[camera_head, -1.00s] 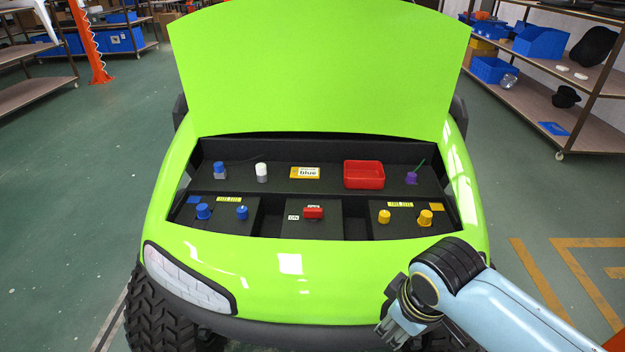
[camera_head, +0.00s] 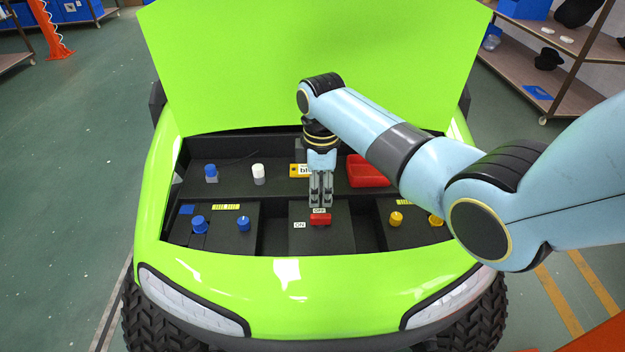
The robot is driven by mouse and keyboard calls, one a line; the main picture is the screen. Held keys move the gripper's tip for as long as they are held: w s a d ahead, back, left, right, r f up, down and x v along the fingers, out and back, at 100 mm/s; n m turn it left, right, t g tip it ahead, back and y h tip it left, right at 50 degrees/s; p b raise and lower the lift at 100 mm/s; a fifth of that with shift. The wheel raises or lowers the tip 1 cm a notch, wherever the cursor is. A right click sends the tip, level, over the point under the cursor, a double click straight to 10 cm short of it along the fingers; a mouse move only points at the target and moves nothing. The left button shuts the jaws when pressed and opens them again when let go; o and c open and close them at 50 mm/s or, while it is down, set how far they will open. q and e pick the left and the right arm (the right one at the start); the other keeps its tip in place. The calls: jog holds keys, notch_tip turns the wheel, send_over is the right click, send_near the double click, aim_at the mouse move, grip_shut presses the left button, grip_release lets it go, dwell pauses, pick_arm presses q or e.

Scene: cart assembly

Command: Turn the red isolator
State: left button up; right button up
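The red isolator (camera_head: 320,219) is a small red knob on a black panel in the middle of the open cart front. An OFF label sits just behind it and an ON label (camera_head: 299,225) to its left. My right gripper (camera_head: 320,204) points down just above and behind the isolator, over the OFF label. Its fingers look close together, with nothing visible between them. Whether the fingertips touch the isolator cannot be told. My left gripper is not in view.
Blue knobs (camera_head: 199,224) stand left of the isolator and yellow knobs (camera_head: 396,219) right. Behind are a white-topped cylinder (camera_head: 258,173), a yellow-and-white block (camera_head: 295,170) and a red tray (camera_head: 366,172), partly hidden by my arm. The green hood (camera_head: 230,60) stands raised behind.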

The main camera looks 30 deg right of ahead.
aim_at(321, 215)
jog(key=f+b, duration=0.2)
jog(key=b, duration=0.1)
jog(key=shift+s+f, duration=0.3)
jog(key=shift+s, duration=0.05)
notch_tip(321, 215, down, 3)
jog(key=b, duration=0.3)
jog(key=shift+w+f, duration=0.1)
jog(key=shift+f, duration=0.05)
jog(key=shift+f+b, duration=0.75)
jog(key=shift+f, duration=0.15)
grip_shut()
jog(key=m, duration=1.2)
jog(key=shift+m, duration=0.3)
jog(key=m, duration=0.5)
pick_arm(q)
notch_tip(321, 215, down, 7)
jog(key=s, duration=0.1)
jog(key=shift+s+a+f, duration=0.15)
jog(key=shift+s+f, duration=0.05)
pick_arm(e)
jog(key=shift+o, duration=1.3)
grip_release()
